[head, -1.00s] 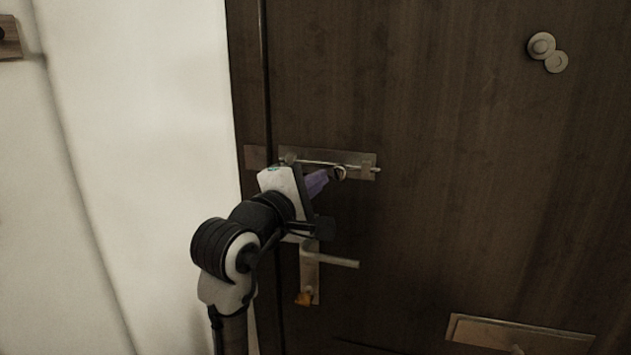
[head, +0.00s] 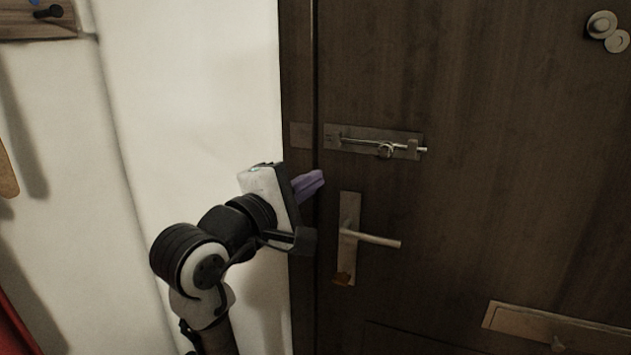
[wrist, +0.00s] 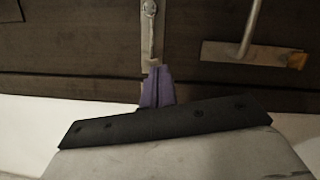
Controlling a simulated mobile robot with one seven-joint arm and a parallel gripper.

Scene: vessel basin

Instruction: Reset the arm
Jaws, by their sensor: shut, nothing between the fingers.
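My gripper (head: 316,183) has purple fingers, shut with nothing between them. In the head view it is left of the dark wooden door's (head: 480,200) handle and below the slide bolt, apart from both. The fingers also show in the wrist view (wrist: 157,86), pointing toward the door. The metal slide bolt (head: 375,142) is on the door, its rod clear of the plate (head: 300,136) on the frame. It also shows at the top of the wrist view (wrist: 150,30).
The lever handle (head: 370,238) juts out just right of my gripper, with an orange-brown piece (head: 343,279) below it. A letter plate (head: 555,325) is low on the door. A white wall (head: 190,90) lies to the left, with a peg rail (head: 40,20) at upper left.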

